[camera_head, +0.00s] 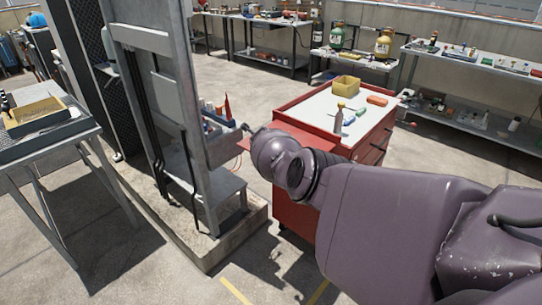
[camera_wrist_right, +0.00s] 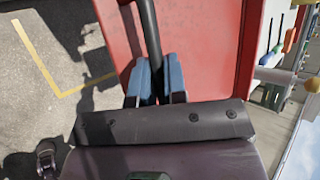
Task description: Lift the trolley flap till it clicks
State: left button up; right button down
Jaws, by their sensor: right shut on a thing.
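The red trolley (camera_head: 293,208) with a pale top stands right of centre in the head view. A red flap (camera_head: 258,146) juts from its left side, partly hidden by my right arm. In the right wrist view a red panel (camera_wrist_right: 205,50) with a raised edge fills the upper middle. My right gripper (camera_wrist_right: 155,84) has its blue pads shut on a black bar (camera_wrist_right: 149,30) that crosses in front of this panel. I cannot tell how the bar joins the flap. In the head view my wrist hides the grip. My left gripper is in neither view.
A tall grey metal frame (camera_head: 205,160) on a concrete plinth (camera_head: 238,232) stands close left of the trolley. A yellow bin (camera_head: 347,84), bottle (camera_head: 339,117) and small items sit on the trolley top. A table (camera_head: 60,133) stands at far left. Floor in front is open.

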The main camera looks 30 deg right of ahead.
jog(key=shift+d+r, duration=0.2)
jog(key=shift+r, duration=0.05)
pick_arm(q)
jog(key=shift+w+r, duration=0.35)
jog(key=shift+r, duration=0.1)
pick_arm(e)
jog(key=c, duration=1.2)
grip_release()
jog(key=shift+f, duration=0.1)
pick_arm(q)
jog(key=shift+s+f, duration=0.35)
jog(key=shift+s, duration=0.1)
pick_arm(e)
jog(key=shift+s+a, duration=0.1)
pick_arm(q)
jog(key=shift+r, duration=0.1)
